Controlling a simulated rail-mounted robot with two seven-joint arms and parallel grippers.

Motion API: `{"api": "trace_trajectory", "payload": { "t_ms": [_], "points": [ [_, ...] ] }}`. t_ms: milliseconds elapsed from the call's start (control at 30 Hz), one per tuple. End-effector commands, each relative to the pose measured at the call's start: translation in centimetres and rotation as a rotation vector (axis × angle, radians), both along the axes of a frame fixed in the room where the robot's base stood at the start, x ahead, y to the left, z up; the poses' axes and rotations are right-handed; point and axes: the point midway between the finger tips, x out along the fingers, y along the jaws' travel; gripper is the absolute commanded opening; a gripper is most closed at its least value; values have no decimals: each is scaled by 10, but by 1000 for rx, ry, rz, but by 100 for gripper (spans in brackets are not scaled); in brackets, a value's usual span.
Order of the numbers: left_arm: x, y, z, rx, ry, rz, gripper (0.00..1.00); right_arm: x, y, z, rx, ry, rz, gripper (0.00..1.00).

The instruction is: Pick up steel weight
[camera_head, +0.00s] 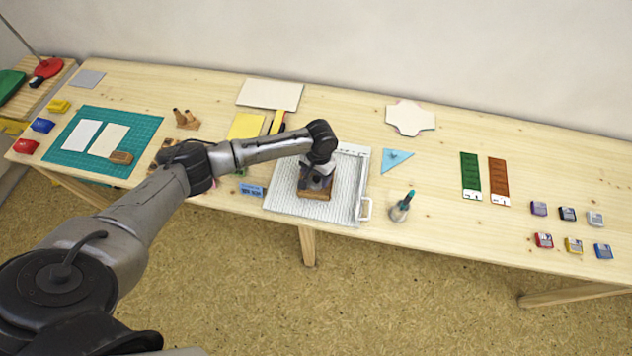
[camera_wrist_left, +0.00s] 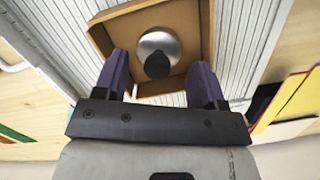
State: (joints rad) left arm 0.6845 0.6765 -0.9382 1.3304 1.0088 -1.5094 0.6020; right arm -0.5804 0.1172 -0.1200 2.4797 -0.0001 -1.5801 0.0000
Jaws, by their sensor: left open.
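The steel weight (camera_wrist_left: 150,38) is a round, shiny silver piece with a dark knob, seen in the left wrist view. It sits inside a shallow brown open box (camera_wrist_left: 202,15). The box also shows in the head view (camera_head: 315,195), on a ribbed light grey tray (camera_head: 284,200). My left gripper (camera_wrist_left: 160,72) is open over the box, pointing down, with a purple-grey finger to each side of the weight's near part. I cannot tell whether the fingers touch it. In the head view my left gripper (camera_head: 317,176) largely hides the weight. My right gripper is not in view.
A white handle (camera_head: 366,209) sticks out at the tray's right. Several small inkpads (camera_head: 573,246) lie at far right. A green mat (camera_head: 75,160) lies at left.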

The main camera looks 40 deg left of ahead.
Motion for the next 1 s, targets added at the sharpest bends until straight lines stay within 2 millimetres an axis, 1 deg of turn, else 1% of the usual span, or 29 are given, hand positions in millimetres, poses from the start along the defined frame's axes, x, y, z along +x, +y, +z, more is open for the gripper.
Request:
{"api": "trace_trajectory", "payload": {
  "t_ms": [33, 167, 233, 433, 900, 1000],
  "points": [
    [-1, 0, -10, 0, 1, 1, 64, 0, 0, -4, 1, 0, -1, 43],
    [-3, 0, -25, 1, 1, 0, 64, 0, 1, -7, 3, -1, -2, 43],
    [-3, 0, -27, 0, -1, 0, 64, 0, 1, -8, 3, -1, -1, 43],
    [-3, 0, -27, 0, -1, 0, 64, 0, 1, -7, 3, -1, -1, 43],
    [-3, 0, -27, 0, -1, 0, 19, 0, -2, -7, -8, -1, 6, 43],
    [-3, -1, -27, -1, -1, 0, 19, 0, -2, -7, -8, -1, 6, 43]
  ]
}}
